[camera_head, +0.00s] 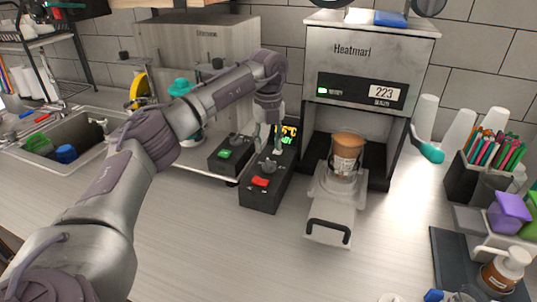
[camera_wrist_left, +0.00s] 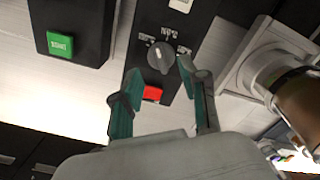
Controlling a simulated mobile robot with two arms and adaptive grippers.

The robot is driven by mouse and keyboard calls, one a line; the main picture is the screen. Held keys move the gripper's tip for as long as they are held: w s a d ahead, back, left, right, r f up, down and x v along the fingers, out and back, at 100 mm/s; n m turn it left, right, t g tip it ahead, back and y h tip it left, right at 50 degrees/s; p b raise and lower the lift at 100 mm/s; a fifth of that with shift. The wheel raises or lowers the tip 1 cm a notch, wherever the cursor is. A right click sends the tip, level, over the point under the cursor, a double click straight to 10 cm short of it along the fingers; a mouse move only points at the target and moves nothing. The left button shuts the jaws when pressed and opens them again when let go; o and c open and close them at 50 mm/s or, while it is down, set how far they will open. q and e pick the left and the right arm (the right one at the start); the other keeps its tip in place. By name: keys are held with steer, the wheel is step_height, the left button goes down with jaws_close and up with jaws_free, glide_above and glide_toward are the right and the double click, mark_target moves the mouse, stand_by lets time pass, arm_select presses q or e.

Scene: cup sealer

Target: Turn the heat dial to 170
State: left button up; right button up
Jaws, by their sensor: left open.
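A black control box (camera_head: 262,192) stands on the counter with a red button (camera_head: 261,182) near its front and a grey dial (camera_head: 267,167) behind it. A lit yellow and green display at its back is partly hidden by my left gripper (camera_head: 271,150). In the left wrist view, my left gripper (camera_wrist_left: 155,78) is open, and its teal-padded fingers straddle the view of the dial (camera_wrist_left: 160,57) and red button (camera_wrist_left: 152,93). The dial has small printed labels around it. Nothing is between the fingers. My right gripper is not in view.
A second black box with a green button (camera_head: 224,154) stands left of the control box; it also shows in the left wrist view (camera_wrist_left: 60,44). The sealing machine (camera_head: 362,60) is at the right, with a brown cup (camera_head: 346,152) in its tray.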

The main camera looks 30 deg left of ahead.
mark_target(268, 161)
arm_select(q)
steer(key=shift+f+p, duration=0.45)
steer(key=shift+f, duration=2.2)
jaws_close()
